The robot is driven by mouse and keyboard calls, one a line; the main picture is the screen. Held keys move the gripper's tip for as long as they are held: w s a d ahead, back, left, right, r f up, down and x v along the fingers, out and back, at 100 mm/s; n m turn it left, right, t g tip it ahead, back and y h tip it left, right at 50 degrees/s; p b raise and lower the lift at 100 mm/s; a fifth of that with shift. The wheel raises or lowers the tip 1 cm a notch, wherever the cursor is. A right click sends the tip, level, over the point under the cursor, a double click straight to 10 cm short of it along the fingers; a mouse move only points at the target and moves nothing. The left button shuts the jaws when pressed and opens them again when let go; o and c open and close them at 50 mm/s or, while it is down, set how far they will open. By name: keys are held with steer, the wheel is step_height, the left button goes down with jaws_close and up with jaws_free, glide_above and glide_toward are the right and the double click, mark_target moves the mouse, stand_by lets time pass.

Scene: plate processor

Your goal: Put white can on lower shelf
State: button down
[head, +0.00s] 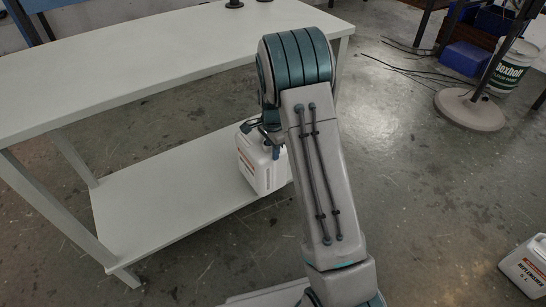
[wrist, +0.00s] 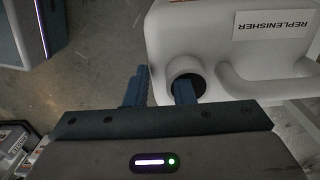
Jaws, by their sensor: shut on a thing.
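The white can (head: 261,166), labelled REPLENISHER in the wrist view (wrist: 225,60), is at the right end of the lower shelf (head: 150,205) in the head view. My gripper (head: 269,141) is shut on the can near its top. In the wrist view my gripper (wrist: 160,92) has one finger at the dark round opening and the other outside the rim. The can looks roughly upright. Its base overlaps the shelf's front edge in the picture; I cannot tell whether it touches the shelf. My arm hides part of the shelf's right end.
The table top (head: 150,60) lies above the shelf. The left and middle of the shelf are bare. Another white can (head: 527,266) stands on the floor at right. A round stand base (head: 469,110), a white bucket (head: 508,68) and a blue box (head: 464,60) are farther back.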

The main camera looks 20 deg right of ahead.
steer(key=shift+f, duration=1)
steer(key=shift+f+b, duration=0.2)
steer(key=shift+b, duration=0.1)
steer(key=c, duration=1.2)
jaws_free()
steer(key=shift+c, duration=0.2)
